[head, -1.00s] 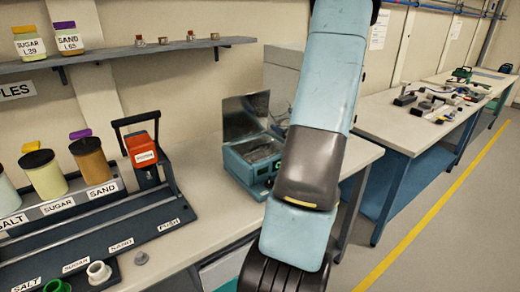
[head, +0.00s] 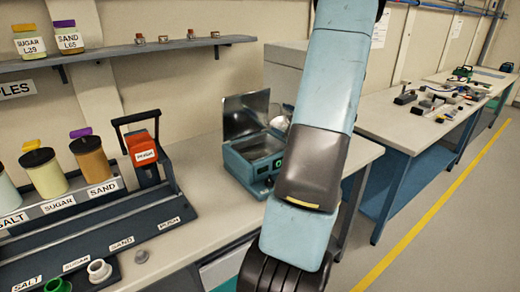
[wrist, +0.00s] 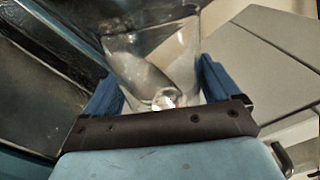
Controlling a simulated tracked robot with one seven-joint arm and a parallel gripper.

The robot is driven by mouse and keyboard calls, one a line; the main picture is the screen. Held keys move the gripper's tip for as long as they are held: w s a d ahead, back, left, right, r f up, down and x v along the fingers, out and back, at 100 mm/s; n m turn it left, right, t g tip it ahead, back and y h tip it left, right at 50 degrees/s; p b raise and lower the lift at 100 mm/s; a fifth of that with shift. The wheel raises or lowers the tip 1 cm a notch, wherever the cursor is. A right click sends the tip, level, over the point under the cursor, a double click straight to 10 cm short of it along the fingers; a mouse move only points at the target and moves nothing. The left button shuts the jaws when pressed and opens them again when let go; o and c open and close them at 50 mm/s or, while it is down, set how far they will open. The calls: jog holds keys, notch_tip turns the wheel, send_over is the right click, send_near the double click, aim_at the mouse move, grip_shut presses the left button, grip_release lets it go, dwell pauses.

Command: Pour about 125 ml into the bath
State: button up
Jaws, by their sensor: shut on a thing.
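The bath (head: 240,172) is a teal box on the bench in the head view, with its metal lid (head: 243,115) raised. A pale metallic interior shows inside it. My gripper (wrist: 160,82) is shut on a clear glass beaker (wrist: 150,50) in the wrist view, with a blue finger on each side of it. The beaker looks tilted, and bright reflections hide its liquid level. In the head view my arm covers the gripper. A glassy patch beside the arm, above the bath's right side, may be part of the beaker. I cannot tell whether liquid is flowing.
A dark sample rack (head: 105,225) with labelled jars stands left of the bath. A wall shelf (head: 130,54) holds more jars. Bare bench top (head: 205,205) lies between rack and bath. A second table (head: 400,125) with tools stands to the right.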

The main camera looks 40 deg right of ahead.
jog(key=shift+r+n+p, duration=0.3)
jog(key=shift+r+n, duration=0.05)
jog(key=shift+n, duration=0.15)
jog(key=shift+a+f+n+p, duration=0.2)
jog(key=shift+n+p, duration=0.2)
jog(key=shift+n, duration=0.5)
dwell(0.4)
jog(key=shift+w+a+f+n+p, duration=0.1)
jog(key=shift+a+f+n+p, duration=0.15)
jog(key=shift+a+n+p, duration=0.45)
dwell(1.0)
jog(key=shift+a+f+n, duration=0.1)
jog(key=shift+f+n, duration=0.05)
jog(key=shift+n, duration=0.45)
jog(key=shift+d+m, duration=0.2)
jog(key=shift+m, duration=0.1)
jog(key=shift+d+r+m, duration=0.2)
jog(key=shift+d+m, duration=0.3)
jog(key=shift+m, duration=0.05)
jog(key=shift+d+r+m, duration=0.2)
jog(key=shift+d+m, duration=0.3)
jog(key=shift+m, duration=0.05)
jog(key=shift+r+m, duration=0.1)
jog(key=shift+m, duration=0.3)
